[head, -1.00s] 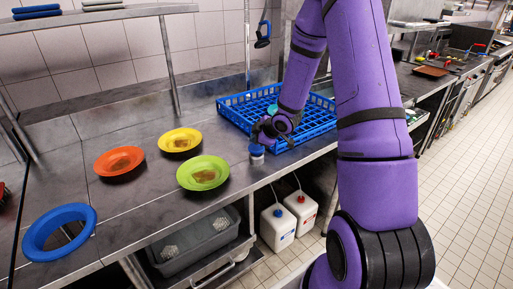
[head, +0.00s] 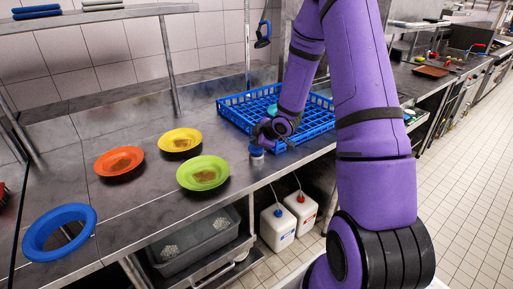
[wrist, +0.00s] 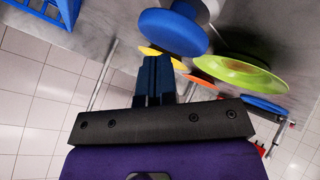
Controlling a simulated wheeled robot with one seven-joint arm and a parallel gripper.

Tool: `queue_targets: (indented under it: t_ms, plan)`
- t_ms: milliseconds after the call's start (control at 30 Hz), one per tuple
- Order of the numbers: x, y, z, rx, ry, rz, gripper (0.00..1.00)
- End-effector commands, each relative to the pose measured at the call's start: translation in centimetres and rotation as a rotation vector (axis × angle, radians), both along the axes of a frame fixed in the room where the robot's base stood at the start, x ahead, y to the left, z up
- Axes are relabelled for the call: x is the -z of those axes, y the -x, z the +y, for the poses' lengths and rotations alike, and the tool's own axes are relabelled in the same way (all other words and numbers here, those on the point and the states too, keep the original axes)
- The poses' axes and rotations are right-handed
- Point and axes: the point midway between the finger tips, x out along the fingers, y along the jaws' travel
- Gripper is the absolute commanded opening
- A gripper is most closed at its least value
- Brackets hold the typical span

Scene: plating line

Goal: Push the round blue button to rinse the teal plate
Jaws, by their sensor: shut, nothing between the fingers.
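The round blue button (head: 256,150) stands on a pale base near the counter's front edge. In the wrist view its blue disc (wrist: 168,31) fills the top centre. My gripper (wrist: 158,60) is shut and empty, its dark fingertips close to the disc's lower edge; I cannot tell whether they touch. In the head view my gripper (head: 260,138) is small and dark just above the button.
Orange (head: 119,169), yellow (head: 195,144) and green (head: 221,180) plates with brown residue lie left of the button. A grey bin (head: 190,255) and white jugs (head: 277,236) stand below.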

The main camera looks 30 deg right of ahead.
Motion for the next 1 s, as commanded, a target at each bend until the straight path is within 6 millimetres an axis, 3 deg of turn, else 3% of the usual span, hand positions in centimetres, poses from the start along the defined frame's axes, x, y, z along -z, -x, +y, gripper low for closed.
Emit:
queue_targets:
  t_ms: [1000]
  plan:
    - [0.73,-0.01,0.02,-0.001,0.0,-0.001,0.0]
